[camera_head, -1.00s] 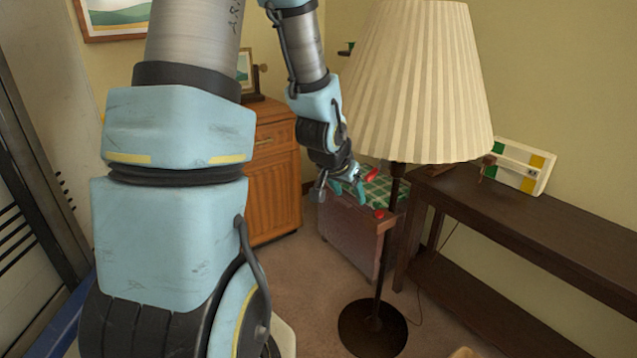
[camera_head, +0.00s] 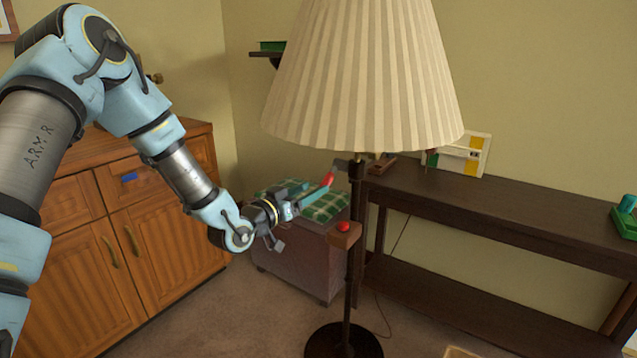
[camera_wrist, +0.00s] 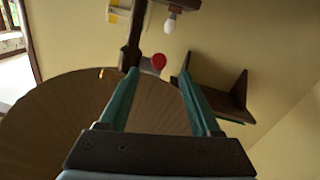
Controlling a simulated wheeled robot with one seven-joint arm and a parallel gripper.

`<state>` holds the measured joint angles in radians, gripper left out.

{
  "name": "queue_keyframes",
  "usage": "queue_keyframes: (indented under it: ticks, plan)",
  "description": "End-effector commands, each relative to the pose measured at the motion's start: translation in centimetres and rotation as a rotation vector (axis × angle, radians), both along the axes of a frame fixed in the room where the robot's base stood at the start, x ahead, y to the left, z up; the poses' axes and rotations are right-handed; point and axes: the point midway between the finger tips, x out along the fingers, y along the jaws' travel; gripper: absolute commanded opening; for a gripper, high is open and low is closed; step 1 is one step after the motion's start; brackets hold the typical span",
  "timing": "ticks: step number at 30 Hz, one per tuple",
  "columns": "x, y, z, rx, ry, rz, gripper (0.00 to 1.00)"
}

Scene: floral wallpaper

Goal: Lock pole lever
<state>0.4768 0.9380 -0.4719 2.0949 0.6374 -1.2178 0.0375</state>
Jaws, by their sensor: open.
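The floor lamp has a dark pole (camera_head: 350,280) below a pleated cream shade (camera_head: 360,80). A small wooden block (camera_head: 345,238) on the pole carries a red knob (camera_head: 343,227). Just above it, an elongated red piece (camera_head: 327,180) shows beside the pole at my fingertips; I cannot tell whether it is the lever's end. My gripper (camera_head: 308,200) is left of the pole, fingers open and pointing toward it. In the wrist view, a round red end (camera_wrist: 158,63) lies ahead between my spread fingers (camera_wrist: 158,75), apparently untouched, beside the dark pole part (camera_wrist: 131,45).
A dark console table (camera_head: 480,210) stands right of the lamp with a white and yellow board (camera_head: 465,153) on it. A low chest with a green checked top (camera_head: 318,208) is behind my gripper. A wooden cabinet (camera_head: 80,270) stands left. The shade hangs close above my gripper.

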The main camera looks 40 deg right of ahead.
Motion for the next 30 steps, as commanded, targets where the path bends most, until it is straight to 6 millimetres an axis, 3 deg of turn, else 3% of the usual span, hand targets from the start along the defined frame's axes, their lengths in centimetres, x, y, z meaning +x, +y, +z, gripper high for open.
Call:
queue_keyframes:
  ticks: [3,9,22,30]
  plan:
    - [0.3,-2.3,0.1,0.0,0.0,-0.001,0.64]
    - [0.8,-5.0,0.0,0.0,0.002,0.0,0.64]
    - [1.0,-6.1,0.0,0.002,0.002,0.002,0.64]
    - [1.0,-6.1,0.0,0.002,0.001,0.002,0.36]
